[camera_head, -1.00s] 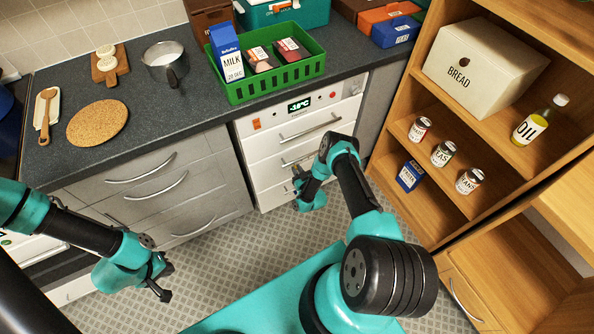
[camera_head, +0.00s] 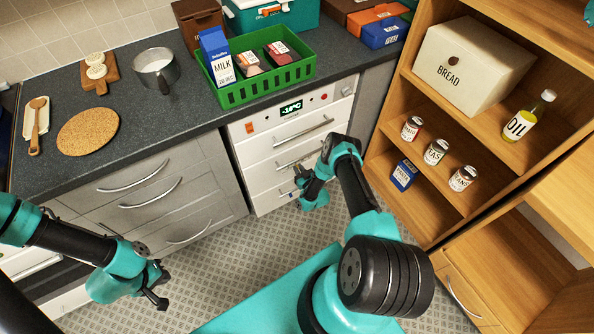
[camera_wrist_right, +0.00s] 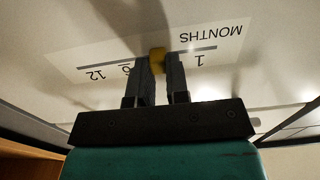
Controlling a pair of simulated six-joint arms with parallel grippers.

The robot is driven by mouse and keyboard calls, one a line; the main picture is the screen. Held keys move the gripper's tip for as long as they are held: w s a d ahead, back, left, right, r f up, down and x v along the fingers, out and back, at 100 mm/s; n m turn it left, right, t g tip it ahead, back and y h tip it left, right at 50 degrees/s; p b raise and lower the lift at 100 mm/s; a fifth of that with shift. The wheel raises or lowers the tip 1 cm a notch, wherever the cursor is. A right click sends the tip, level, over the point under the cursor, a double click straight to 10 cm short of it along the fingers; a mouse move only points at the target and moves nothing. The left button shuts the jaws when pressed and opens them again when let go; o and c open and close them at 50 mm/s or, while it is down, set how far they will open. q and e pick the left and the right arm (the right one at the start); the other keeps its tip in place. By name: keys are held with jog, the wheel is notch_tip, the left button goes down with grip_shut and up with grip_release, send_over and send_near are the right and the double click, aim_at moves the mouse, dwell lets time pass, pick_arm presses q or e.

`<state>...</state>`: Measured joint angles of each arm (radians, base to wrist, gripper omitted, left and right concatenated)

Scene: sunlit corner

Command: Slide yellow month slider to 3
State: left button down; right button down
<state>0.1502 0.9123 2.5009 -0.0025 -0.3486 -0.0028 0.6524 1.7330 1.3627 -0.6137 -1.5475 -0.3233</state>
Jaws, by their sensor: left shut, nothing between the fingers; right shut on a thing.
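In the right wrist view, a white strip marked MONTHS (camera_wrist_right: 105,62) appears upside down. It shows 1 towards the right, a partly covered 6, and 12 at the left. A small yellow slider (camera_wrist_right: 158,60) sits on its line between the 1 and the 6. My right gripper (camera_wrist_right: 159,68) is shut on the yellow slider, one finger on each side. Its fingers hide part of the scale, and I cannot see a 3. In the head view my right gripper (camera_head: 298,180) is low against the white drawer front (camera_head: 268,148). My left gripper (camera_head: 160,287) is shut and empty above the floor.
A counter (camera_head: 190,112) holds a green crate (camera_head: 265,92) with a milk carton (camera_head: 215,57), a pan (camera_head: 156,68) and a cork mat (camera_head: 88,132). A wooden shelf (camera_head: 425,200) with jars stands at the right. Floor (camera_head: 230,245) shows between the arms.

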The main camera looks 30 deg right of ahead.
jog(key=c, duration=1.1)
grip_release()
jog(key=shift+s, duration=0.1)
jog(key=s, duration=1.7)
jog(key=shift+s+a, duration=0.1)
jog(key=shift+a, duration=0.25)
